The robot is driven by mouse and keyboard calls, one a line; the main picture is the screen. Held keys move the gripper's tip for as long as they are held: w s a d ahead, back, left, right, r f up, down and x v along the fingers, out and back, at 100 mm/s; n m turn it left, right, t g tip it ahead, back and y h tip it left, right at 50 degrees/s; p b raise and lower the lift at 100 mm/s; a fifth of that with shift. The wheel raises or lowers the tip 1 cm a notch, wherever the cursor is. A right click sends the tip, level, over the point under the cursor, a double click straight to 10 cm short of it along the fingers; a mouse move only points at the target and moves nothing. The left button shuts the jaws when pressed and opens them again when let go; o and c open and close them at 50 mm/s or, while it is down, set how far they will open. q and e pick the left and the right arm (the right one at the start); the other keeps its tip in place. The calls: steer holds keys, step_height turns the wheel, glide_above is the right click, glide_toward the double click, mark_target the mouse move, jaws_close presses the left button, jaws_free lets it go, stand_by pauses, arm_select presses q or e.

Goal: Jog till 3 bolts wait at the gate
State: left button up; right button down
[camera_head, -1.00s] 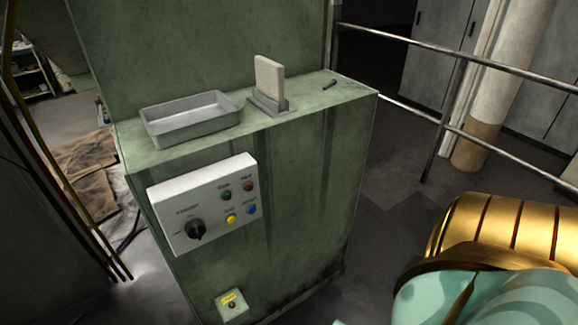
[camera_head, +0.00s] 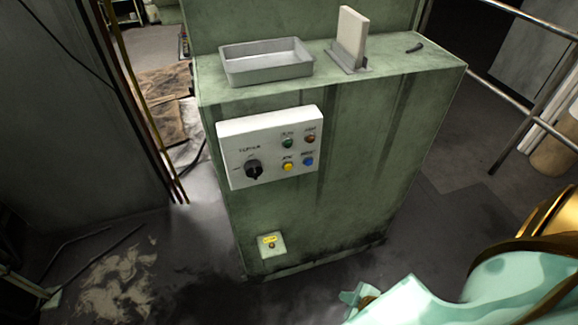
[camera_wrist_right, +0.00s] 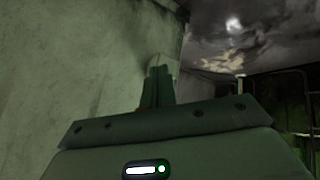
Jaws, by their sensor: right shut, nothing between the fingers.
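A white control panel (camera_head: 268,148) is on the front of the green machine (camera_head: 335,190). It has a black selector knob (camera_head: 254,169), a green button (camera_head: 288,143), a red-brown button (camera_head: 310,139), a yellow button (camera_head: 287,167) and a blue button (camera_head: 308,161); their labels are too small to read surely. No gate or row of bolts can be made out. My right gripper (camera_head: 358,294) is low in front of the machine, apart from the panel. In the right wrist view its closed fingers (camera_wrist_right: 158,85) are empty beside a pale green wall. My left gripper is out of view.
On the machine's ledge are a grey tray (camera_head: 268,68), an upright pale plate (camera_head: 351,36) in a grey holder and a small dark piece (camera_head: 414,48). A metal railing (camera_head: 535,95) stands right.

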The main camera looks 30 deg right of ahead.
steer(key=w+r+n+t+y, duration=0.3)
steer(key=w+r+n+t, duration=0.15)
steer(key=w+r, duration=0.85)
steer(key=w+a+r+n+t+y, duration=0.1)
steer(key=w+a+r+n+y, duration=0.1)
steer(key=r, duration=0.6)
steer(key=w+a+r+n+t+y+p, duration=0.1)
steer(key=w+a+r+n+y, duration=0.1)
steer(key=r, duration=0.7)
steer(key=shift+w+r+n+y, duration=0.15)
steer(key=shift+n+y, duration=0.3)
steer(key=shift+y, duration=0.35)
steer(key=shift+t, duration=0.25)
steer(key=b, duration=0.4)
glide_toward(288, 167)
steer(key=w+a+f, duration=0.1)
steer(key=w+a, duration=0.3)
steer(key=a, duration=0.1)
steer(key=shift+w, duration=0.1)
steer(key=shift+w+d, duration=0.1)
steer(key=shift+w, duration=0.2)
